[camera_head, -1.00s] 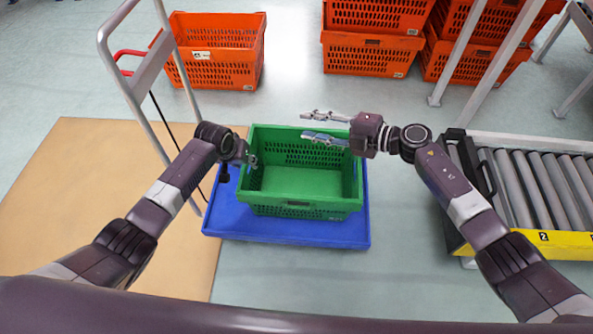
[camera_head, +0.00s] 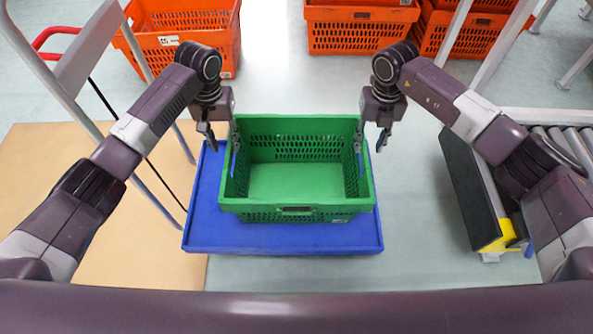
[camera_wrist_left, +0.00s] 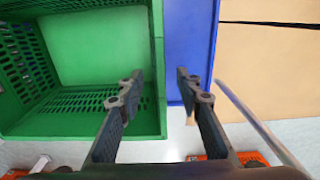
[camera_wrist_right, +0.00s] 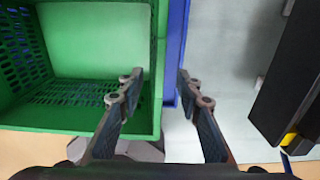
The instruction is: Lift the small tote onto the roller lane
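The small tote is a green perforated crate (camera_head: 297,209), upright and empty, on a blue platform (camera_head: 282,238) in the middle of the head view. My left gripper (camera_head: 213,158) points down at its left wall, with one finger inside and one outside. My right gripper (camera_head: 370,155) is placed the same way at the right wall. The left wrist view (camera_wrist_left: 160,78) and right wrist view (camera_wrist_right: 160,78) show both grippers open, with gaps beside the wall. Whether any finger touches is unclear. The roller lane (camera_head: 578,146) is at the right, partly hidden by my right arm.
Orange totes (camera_head: 185,45) stand at the back left, and more orange totes (camera_head: 360,38) are stacked at the back. A grey handle frame (camera_head: 90,50) rises left of the platform. Bare floor separates the platform from the lane's black and yellow end (camera_head: 495,235).

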